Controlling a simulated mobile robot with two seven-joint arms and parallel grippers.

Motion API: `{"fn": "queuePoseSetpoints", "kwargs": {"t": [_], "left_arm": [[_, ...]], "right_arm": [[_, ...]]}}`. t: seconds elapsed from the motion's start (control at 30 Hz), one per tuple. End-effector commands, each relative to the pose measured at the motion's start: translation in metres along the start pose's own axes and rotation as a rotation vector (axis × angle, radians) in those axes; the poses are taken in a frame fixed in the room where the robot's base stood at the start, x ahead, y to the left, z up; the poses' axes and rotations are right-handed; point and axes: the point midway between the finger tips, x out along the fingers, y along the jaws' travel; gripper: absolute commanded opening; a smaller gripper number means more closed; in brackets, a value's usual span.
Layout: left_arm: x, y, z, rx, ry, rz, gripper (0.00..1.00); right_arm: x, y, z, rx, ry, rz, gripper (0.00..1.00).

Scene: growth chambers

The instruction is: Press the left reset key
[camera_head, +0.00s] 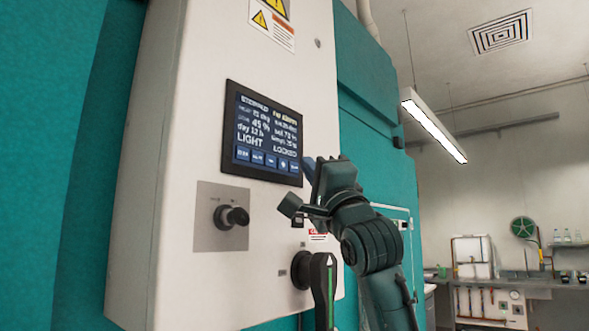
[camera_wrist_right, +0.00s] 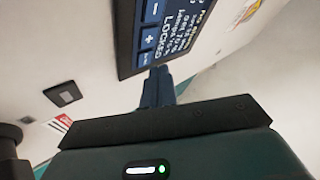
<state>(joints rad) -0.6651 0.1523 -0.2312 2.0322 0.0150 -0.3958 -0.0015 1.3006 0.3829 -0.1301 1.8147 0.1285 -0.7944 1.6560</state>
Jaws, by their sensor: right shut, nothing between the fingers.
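A dark touch panel (camera_head: 262,135) is set in the white cabinet front in the head view. Along its lower edge runs a row of small blue keys, with the leftmost key (camera_head: 243,154) at the lower left corner. Their labels are too small to read surely; no key clearly reads reset. Above them the screen shows LIGHT and LOCKED. My right gripper (camera_head: 309,168) is at the panel's lower right edge, its fingers shut and empty. In the right wrist view its fingertips (camera_wrist_right: 158,82) point at the panel edge (camera_wrist_right: 160,66); contact cannot be told. My left gripper is out of view.
A black key switch (camera_head: 232,216) on a grey plate sticks out below the panel. A black rotary handle (camera_head: 303,270) sticks out lower right, close to my right arm. A small dark square fitting (camera_wrist_right: 63,94) shows in the wrist view. Room in front of the panel's left is clear.

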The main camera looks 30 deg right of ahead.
Motion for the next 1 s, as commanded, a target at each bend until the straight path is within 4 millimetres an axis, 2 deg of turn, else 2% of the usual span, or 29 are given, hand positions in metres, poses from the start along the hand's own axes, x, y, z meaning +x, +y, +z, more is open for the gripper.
{"fn": "queuePoseSetpoints", "kwargs": {"t": [0.23, 0.7, 1.0], "left_arm": [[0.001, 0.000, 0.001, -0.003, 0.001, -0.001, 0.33], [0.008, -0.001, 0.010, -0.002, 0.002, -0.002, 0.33], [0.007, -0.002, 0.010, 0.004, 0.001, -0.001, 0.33]], "right_arm": [[-0.002, -0.002, -0.001, 0.001, 0.000, -0.002, 0.00], [-0.033, -0.024, -0.024, 0.000, 0.001, -0.002, 0.00], [-0.035, -0.026, -0.025, 0.000, 0.000, 0.000, 0.00]]}}
